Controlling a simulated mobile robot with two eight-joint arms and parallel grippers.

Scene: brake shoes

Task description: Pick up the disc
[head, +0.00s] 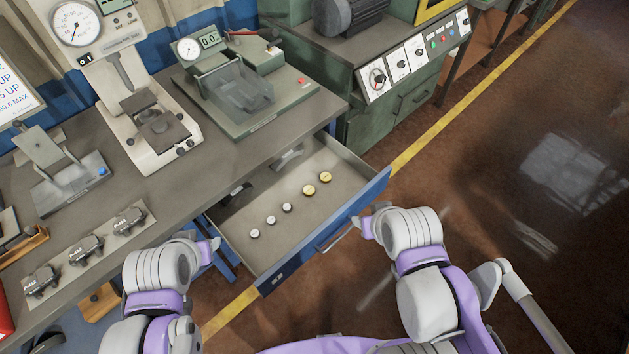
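Several small round discs lie in a row in the open drawer (245,248). Three are whitish: a near one (255,234), a middle one (270,220) and a farther one (287,208). Two are gold: one (309,190) and another (325,177) toward the drawer's right. I cannot tell which one is the task's disc. My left gripper (213,246) is left of the drawer, apart from the discs. My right gripper (367,224) is outside the drawer front, right of its handle (334,236). Neither gripper visibly holds anything; their finger gaps are too small to tell.
The drawer also holds dark-handled pieces at the back (236,194). The grey workbench (215,160) carries a dial gauge stand (140,100), a tester with a clear guard (240,90) and several dark blocks (85,247). A green machine (390,100) stands behind. Floor at right is clear.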

